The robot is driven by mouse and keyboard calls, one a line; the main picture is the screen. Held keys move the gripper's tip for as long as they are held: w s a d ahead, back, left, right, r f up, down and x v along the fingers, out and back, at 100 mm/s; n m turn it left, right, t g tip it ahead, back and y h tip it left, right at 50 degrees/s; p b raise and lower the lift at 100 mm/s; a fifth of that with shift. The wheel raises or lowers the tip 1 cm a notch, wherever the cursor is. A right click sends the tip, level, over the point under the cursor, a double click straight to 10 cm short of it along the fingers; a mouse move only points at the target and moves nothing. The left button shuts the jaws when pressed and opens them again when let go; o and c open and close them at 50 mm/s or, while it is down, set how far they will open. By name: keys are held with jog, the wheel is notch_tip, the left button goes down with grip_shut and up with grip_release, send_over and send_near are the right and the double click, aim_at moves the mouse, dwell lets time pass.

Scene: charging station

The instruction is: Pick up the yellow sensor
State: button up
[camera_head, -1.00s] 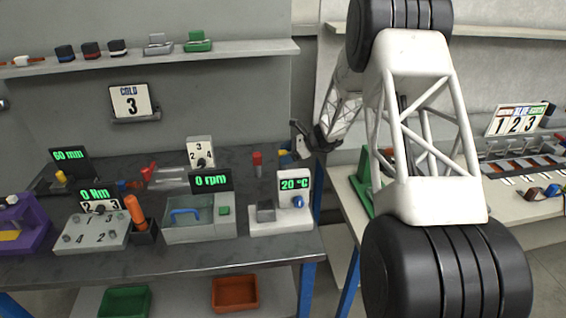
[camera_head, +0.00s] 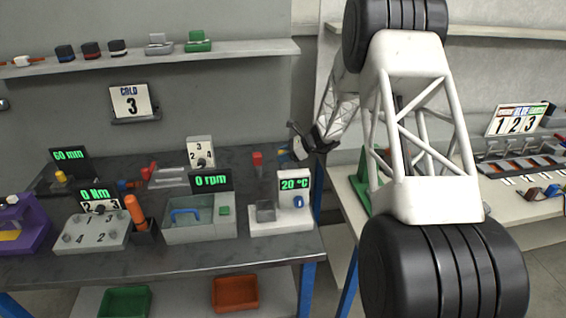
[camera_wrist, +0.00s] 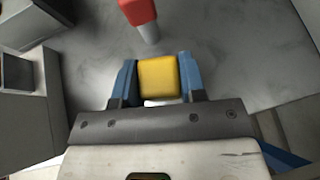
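The yellow sensor (camera_wrist: 158,78) shows in the wrist view as a yellow block with a pale part below it. My gripper (camera_wrist: 158,82) has one blue finger on each side of it. The block fills the space between the fingers, with no clear gap, so the gripper looks shut on it. In the head view my gripper (camera_head: 290,150) is small, at the back right of the dark bench. The sensor is hard to make out there.
A red-topped object (camera_wrist: 138,12) stands just ahead of the fingers; it also shows in the head view (camera_head: 257,161). The 20 °C station (camera_head: 282,222) stands in front of the gripper. The dark bench (camera_head: 150,262) has a bare front strip.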

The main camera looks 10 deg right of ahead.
jog(key=shift+c, duration=1.4)
jog(key=shift+r, duration=0.1)
jog(key=shift+r, duration=4.95)
